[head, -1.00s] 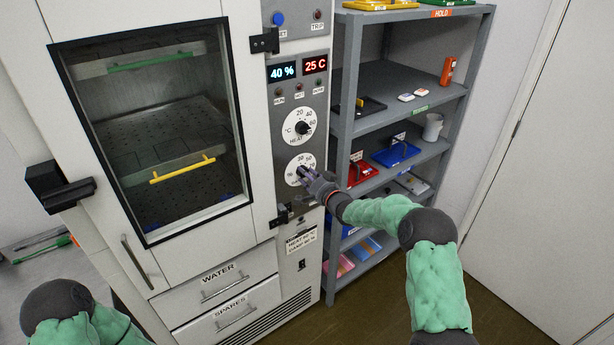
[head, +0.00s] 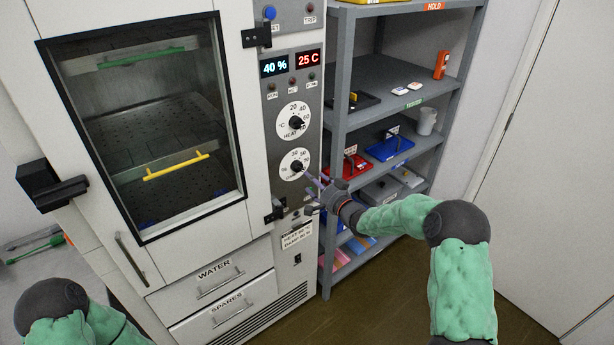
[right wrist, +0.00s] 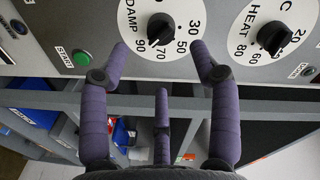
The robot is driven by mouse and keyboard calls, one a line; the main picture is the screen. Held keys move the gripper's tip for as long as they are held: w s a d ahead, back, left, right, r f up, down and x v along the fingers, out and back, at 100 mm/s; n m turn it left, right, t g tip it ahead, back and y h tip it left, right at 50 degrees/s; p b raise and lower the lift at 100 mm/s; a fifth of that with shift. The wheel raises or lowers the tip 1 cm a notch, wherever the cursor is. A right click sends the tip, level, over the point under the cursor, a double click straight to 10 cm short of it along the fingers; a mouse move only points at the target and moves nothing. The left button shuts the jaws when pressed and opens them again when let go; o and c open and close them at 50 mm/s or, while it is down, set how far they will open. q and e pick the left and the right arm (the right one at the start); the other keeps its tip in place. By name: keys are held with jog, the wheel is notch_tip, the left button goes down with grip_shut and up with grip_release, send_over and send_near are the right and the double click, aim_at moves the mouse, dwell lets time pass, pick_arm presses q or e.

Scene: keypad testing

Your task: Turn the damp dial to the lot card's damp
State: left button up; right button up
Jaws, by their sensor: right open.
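The damp dial (head: 296,165) is a white disc with a black knob, low on the cabinet's control strip; it also shows at the top of the right wrist view (right wrist: 160,31). My right gripper (head: 314,184) is just right of and below this dial, apart from the knob. In the right wrist view its fingers (right wrist: 160,62) are spread and empty, with the knob beyond them. The lot card (head: 297,236) is a white label below the dial; its print is too small to read surely. The blue display (head: 275,67) reads 40 %. My left gripper is out of view.
The heat dial (head: 294,120) sits directly above the damp dial. A green START button (right wrist: 82,58) is beside the damp dial. A door hinge (head: 277,209) sticks out at lower left of my right gripper. A grey shelf rack (head: 338,120) stands close on the right.

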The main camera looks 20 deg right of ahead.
jog(key=shift+v, duration=1.9)
jog(key=shift+f, duration=0.1)
jog(key=s+a+f+n+g, duration=0.1)
jog(key=s+a+f+g, duration=0.2)
jog(key=f, duration=0.5)
jog(key=s+a+f+g+h, duration=0.1)
jog(key=s+a+f+g, duration=0.15)
jog(key=s+f, duration=0.45)
jog(key=s+a+f+n+g, duration=0.1)
jog(key=s+a+f+g, duration=0.15)
jog(key=f, duration=0.65)
jog(key=s+a+f+n+g, duration=0.1)
jog(key=s+a+f+g, duration=0.1)
jog(key=s, duration=0.7)
jog(key=s+a+f+n+g, duration=0.1)
jog(key=s+a+f+g, duration=0.2)
jog(key=s, duration=0.7)
jog(key=s+a+f+n+g, duration=0.1)
jog(key=s+a+f+g, duration=0.2)
jog(key=s+f, duration=0.3)
jog(key=s+a, duration=0.1)
jog(key=s, duration=0.2)
jog(key=shift+s+f+n, duration=0.15)
jog(key=shift+s+n, duration=0.15)
jog(key=shift+s, duration=0.05)
